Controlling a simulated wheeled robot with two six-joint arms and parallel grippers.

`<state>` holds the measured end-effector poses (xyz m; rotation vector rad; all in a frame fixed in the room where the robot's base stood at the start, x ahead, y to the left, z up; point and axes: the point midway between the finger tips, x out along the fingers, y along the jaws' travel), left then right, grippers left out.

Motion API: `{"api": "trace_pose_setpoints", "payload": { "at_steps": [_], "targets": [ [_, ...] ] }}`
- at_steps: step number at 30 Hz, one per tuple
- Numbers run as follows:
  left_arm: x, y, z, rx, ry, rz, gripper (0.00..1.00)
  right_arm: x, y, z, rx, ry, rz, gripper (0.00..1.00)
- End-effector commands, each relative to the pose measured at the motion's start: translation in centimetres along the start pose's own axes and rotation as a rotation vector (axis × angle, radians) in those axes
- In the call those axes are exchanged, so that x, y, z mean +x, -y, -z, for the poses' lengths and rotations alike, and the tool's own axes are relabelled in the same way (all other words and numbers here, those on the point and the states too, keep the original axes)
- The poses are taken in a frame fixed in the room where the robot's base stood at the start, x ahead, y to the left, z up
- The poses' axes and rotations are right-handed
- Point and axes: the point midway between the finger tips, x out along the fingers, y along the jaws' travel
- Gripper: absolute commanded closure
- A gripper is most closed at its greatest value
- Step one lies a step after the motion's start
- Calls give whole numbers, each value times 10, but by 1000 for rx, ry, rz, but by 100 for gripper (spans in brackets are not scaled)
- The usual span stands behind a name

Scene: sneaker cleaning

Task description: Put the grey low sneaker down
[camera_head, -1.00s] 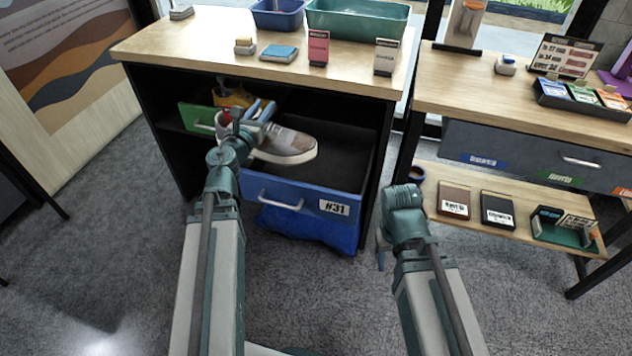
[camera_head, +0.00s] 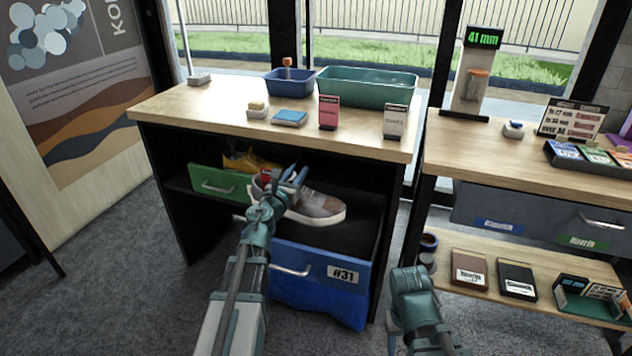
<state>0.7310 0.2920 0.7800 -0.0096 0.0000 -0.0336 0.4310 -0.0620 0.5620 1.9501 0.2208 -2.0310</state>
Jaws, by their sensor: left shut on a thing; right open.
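The grey low sneaker (camera_head: 316,207) has a brown-grey upper and a white sole. It is at the opening of the blue drawer (camera_head: 318,266) labelled #31, with its toe to the right. My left gripper (camera_head: 284,181) is shut on its heel end and hides part of it. I cannot tell whether the sole touches the drawer floor. My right gripper is out of sight behind or below its wrist (camera_head: 411,290), at the lower right, away from the sneaker.
The bench top (camera_head: 190,106) holds a blue basin (camera_head: 289,84), a teal tub (camera_head: 366,88), a sponge, a blue cloth and cards. A second table (camera_head: 461,152) stands at right.

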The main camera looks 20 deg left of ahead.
Motion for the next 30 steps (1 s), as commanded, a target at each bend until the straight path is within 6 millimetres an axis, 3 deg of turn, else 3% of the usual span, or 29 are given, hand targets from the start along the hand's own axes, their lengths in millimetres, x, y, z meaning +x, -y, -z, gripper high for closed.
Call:
{"api": "trace_pose_setpoints", "payload": {
  "at_steps": [1,3,9,20,30],
  "targets": [
    [17,6,2,0,0,4,100,2,0,0,0,0,0,50],
    [31,13,4,0,0,4,100,4,0,0,0,0,-1,50],
    [59,28,7,0,0,1,100,6,0,0,0,0,-1,50],
    [65,32,10,0,0,0,100,10,1,1,-1,0,-1,50],
    [65,31,45,0,0,0,100,44,5,3,-7,-2,2,50]
  ]
}}
